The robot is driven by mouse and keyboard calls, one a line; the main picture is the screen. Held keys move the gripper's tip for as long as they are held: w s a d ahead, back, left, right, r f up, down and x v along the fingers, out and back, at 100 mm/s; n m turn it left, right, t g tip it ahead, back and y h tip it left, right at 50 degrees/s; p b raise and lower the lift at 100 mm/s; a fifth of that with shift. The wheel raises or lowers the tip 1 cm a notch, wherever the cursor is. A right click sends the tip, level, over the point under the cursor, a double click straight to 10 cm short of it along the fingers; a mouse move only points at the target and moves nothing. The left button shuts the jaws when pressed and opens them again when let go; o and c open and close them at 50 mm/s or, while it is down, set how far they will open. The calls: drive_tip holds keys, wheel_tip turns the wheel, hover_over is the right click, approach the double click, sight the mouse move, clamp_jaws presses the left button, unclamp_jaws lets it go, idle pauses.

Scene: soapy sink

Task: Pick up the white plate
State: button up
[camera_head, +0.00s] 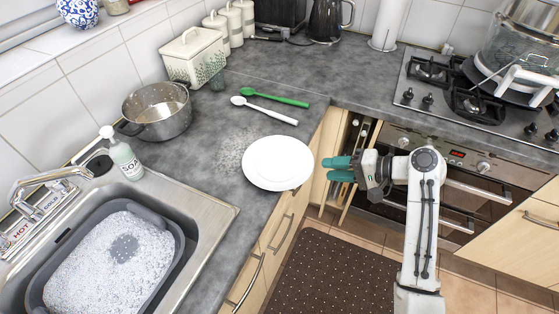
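The white plate (278,162) lies flat on the grey counter, close to the front edge and the inner corner. Nothing is on it. My gripper (340,168) has teal fingertips and is just right of the plate, beyond the counter edge. Its fingers point left toward the plate. Two fingertips show one above the other with a narrow gap between them, and nothing is seen in the gap. The gripper appears apart from the plate.
A green spoon (274,97) and a white spoon (264,109) lie behind the plate. A metal pot (158,112) and a soap bottle (122,155) stand to the left. The sink holds a grey basin (172,246) of suds. A stove (470,90) is at right.

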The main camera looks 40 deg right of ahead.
sight(310, 171)
drive_tip(key=shift+a+p+x, duration=0.1)
drive_tip(key=shift+p+x, duration=0.2)
drive_tip(key=shift+x, duration=1.3)
drive_tip(key=shift+a+p+x, duration=0.15)
drive_tip(key=shift+p+x, duration=0.15)
drive_tip(key=shift+x, duration=1.3)
drive_tip(key=shift+s, duration=0.15)
clamp_jaws()
